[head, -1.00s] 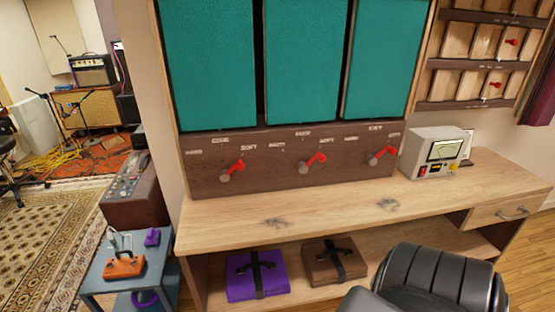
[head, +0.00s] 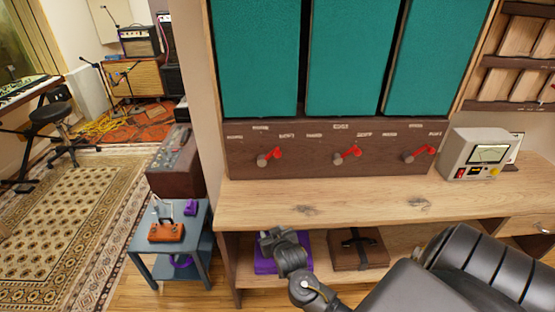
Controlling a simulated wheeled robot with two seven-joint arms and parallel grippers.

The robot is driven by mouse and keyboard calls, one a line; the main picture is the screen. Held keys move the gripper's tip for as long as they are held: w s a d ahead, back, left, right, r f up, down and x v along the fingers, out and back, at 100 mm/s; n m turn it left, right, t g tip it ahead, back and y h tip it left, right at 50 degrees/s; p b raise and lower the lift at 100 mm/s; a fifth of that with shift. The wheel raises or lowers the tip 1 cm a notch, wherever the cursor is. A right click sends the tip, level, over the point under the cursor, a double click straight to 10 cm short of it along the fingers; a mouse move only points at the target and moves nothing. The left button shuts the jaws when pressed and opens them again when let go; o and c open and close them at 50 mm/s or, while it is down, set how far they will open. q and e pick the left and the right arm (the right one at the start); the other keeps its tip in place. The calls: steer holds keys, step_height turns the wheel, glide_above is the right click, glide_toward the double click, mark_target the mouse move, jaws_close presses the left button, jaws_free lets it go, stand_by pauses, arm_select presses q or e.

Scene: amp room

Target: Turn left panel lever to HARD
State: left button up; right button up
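The left panel lever (head: 269,156) is a red handle on a grey round knob, on the brown strip below the left teal panel (head: 255,60). It points up and to the right, toward the label on the right, which seems to read SOFT. The label at its left (head: 235,137) seems to read HARD. An arm of mine, apparently the right, enters from the bottom just right of centre. Its dark end (head: 280,246) is in front of the lower shelf, well below the lever and apart from it. Its fingers cannot be made out. My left gripper is not in view.
Two similar red levers (head: 347,154) (head: 419,154) are on the same strip. The wooden desktop (head: 360,200) below is clear, with a meter box (head: 475,154) at right. A small blue-grey table (head: 160,245) stands left.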

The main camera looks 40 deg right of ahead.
mark_target(277, 157)
steer(key=w+d+r+m+t+h, duration=0.25)
steer(key=w+d+r, duration=0.2)
steer(key=r, duration=0.35)
steer(key=w+d+r+m+t+h, duration=0.1)
steer(key=w+d+r+m+h, duration=0.15)
steer(key=d+r+h, duration=0.4)
steer(key=w+d+y, duration=0.1)
steer(key=w, duration=0.2)
steer(key=w+d+r+y+p, duration=0.1)
steer(key=w+d, duration=0.1)
steer(key=w, duration=0.1)
steer(key=w+d+p, duration=0.1)
steer(key=w, duration=0.2)
steer(key=shift+w+d+r+n+g+y, duration=0.2)
steer(key=shift+d+n+g+y, duration=0.1)
steer(key=shift+y, duration=0.1)
steer(key=shift+s, duration=0.1)
jaws_close()
